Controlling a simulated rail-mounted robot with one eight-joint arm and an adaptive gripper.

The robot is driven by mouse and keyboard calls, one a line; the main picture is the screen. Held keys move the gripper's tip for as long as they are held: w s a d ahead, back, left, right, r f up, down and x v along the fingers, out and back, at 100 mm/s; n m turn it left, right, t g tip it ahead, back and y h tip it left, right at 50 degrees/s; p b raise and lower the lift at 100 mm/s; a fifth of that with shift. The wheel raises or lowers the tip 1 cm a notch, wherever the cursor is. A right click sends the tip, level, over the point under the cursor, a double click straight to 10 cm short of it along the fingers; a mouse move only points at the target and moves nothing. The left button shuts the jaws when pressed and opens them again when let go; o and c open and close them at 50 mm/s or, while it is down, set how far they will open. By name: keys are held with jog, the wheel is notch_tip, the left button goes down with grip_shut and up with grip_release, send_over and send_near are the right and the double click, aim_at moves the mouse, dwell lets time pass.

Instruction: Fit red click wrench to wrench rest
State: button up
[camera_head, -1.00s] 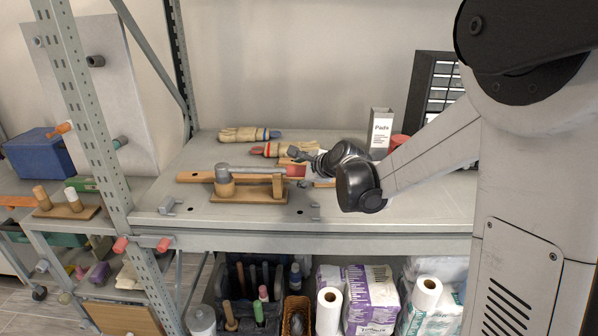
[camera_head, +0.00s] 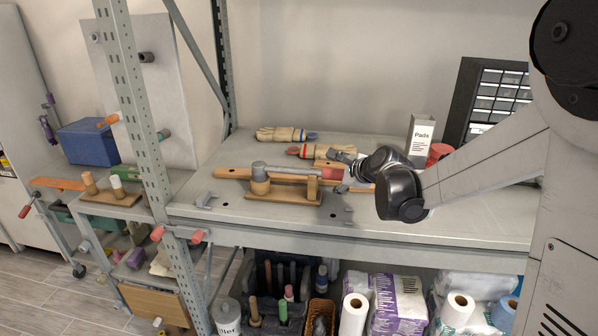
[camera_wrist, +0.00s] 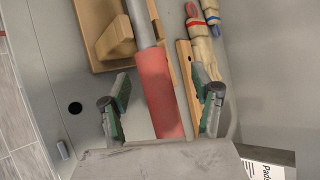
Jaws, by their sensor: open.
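The red click wrench, with a grey shaft (camera_head: 285,169) and red handle (camera_head: 332,173), lies across the wooden wrench rest (camera_head: 275,196) on the rack's shelf. Its head end sits over a round wooden post at the left, and its shaft passes over an upright block. My gripper (camera_head: 342,160) is at the handle end, partly hidden by my arm. In the wrist view, my gripper (camera_wrist: 163,102) is open, with one finger on each side of the red handle (camera_wrist: 156,85). Gaps show beside the handle. The rest (camera_wrist: 97,20) is beyond the fingers.
A wooden bar (camera_head: 232,173) lies behind the rest. Work gloves (camera_head: 282,134) lie further back. A Pads box (camera_head: 421,140), red container (camera_head: 438,153) and drawer cabinet (camera_head: 490,100) stand at the right. Small grey hooks (camera_head: 206,200) are near the front edge. A rack post (camera_head: 140,120) rises at the left.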

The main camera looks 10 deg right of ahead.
jog(key=shift+p+v, duration=0.65)
jog(key=shift+v, duration=1.5)
jog(key=v, duration=1.2)
jog(key=s+a+f+n+g+h, duration=0.1)
jog(key=s+f+n, duration=0.1)
jog(key=s+n, duration=0.4)
jog(key=s+a+f+n+g+h+b, duration=0.1)
jog(key=s+a+f+n, duration=0.1)
jog(key=s+n, duration=0.5)
jog(key=s+a+f+n+g+h+b, duration=0.1)
jog(key=s+n, duration=0.5)
jog(key=s, duration=0.6)
jog(key=shift+a+f+n+g+h, duration=0.4)
jog(key=shift+f+g, duration=0.1)
jog(key=shift+f, duration=0.45)
